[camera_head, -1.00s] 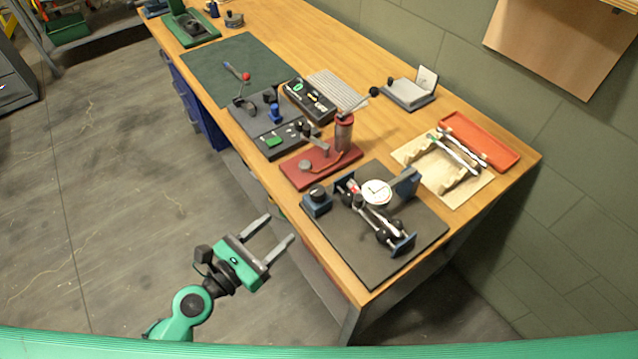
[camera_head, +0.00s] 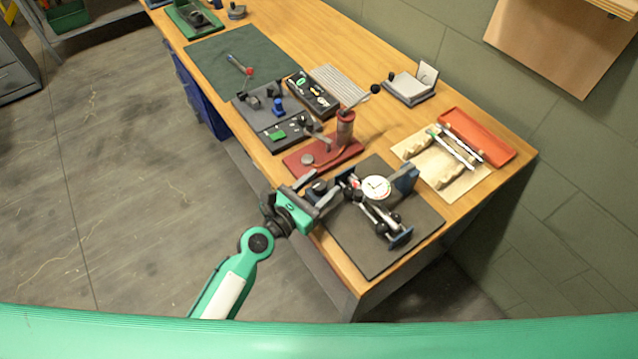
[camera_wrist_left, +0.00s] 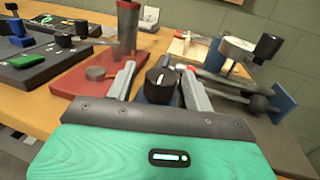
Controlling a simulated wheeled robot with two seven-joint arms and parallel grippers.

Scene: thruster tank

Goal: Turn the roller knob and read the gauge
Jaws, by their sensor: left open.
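A black knob (camera_head: 319,186) on a blue block stands at the left edge of a dark grey plate (camera_head: 375,258). It shows a white mark in the left wrist view (camera_wrist_left: 161,79). My left gripper (camera_head: 327,183) is open, its fingers on either side of the knob; whether they touch it I cannot tell. In the left wrist view the knob sits between the fingertips (camera_wrist_left: 160,70). A round white dial gauge (camera_head: 376,187) stands on the plate, above a silver roller with dark ends (camera_head: 373,211). Its reading is too small to make out. My right gripper is not in view.
The bench's front edge runs close under my left arm.

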